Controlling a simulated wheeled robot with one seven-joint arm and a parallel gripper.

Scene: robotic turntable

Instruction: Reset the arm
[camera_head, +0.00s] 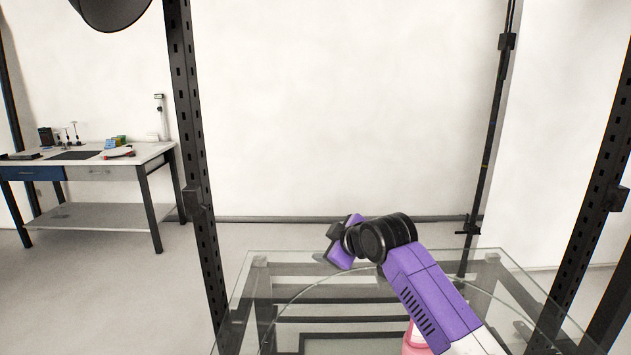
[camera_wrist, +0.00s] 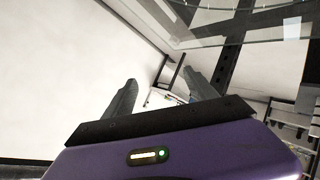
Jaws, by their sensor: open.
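My arm (camera_head: 428,295), purple and black, reaches up from the lower right in the head view, over a glass-topped table. My gripper shows in the wrist view, its two grey fingers (camera_wrist: 162,97) apart with nothing between them. In the head view the gripper end is small and turned away, so its fingers cannot be made out there. The wrist view is tilted, with the glass edge at the top.
The glass table (camera_head: 255,300) has a round line on its top. Black perforated posts (camera_head: 190,130) stand at left and right. A workbench (camera_head: 95,172) with small items stands at the far left. A dark round shape hangs at the top left. Floor between is clear.

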